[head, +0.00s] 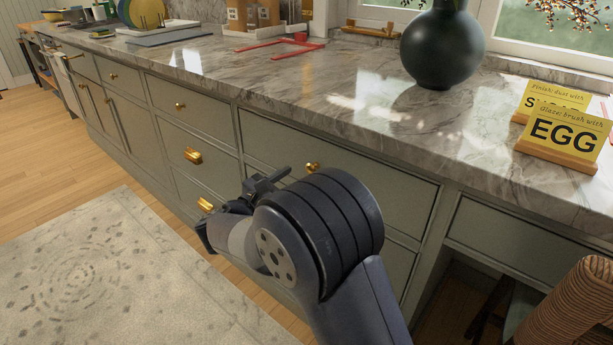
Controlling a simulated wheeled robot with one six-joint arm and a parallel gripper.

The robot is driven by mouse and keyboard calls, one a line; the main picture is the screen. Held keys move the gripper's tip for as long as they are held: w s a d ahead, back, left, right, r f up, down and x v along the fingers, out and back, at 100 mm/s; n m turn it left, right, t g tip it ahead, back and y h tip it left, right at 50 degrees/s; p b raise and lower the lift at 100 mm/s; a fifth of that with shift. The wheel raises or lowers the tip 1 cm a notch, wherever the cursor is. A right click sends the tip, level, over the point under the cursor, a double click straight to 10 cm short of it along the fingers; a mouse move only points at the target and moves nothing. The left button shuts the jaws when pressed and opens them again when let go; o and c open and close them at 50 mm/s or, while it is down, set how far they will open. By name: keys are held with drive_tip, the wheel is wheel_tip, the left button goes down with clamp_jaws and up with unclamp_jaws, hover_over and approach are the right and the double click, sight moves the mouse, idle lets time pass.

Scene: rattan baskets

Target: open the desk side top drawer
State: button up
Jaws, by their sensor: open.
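A bank of grey-green drawers with brass pulls runs under the marble counter. The wide top drawer (335,170) beside the desk's knee space is shut, with a small brass knob (312,168) on its front. Another shut drawer front (520,240) spans the knee space at the right; no pull shows on it. I cannot tell for sure which of the two the task names. My gripper (262,184) is open, in front of the wide drawer bank, to the left of the brass knob and apart from it in the picture. My wrist hides part of the wide drawer and the fronts below.
A dark round vase (442,48) and a sign reading EGG (562,132) stand on the counter (330,80). A rattan chair (572,305) is at the lower right by the knee space. A rug (90,270) lies on open floor at the left.

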sight(309, 170)
drive_tip(key=x, duration=0.5)
drive_tip(key=shift+b, duration=0.4)
clamp_jaws()
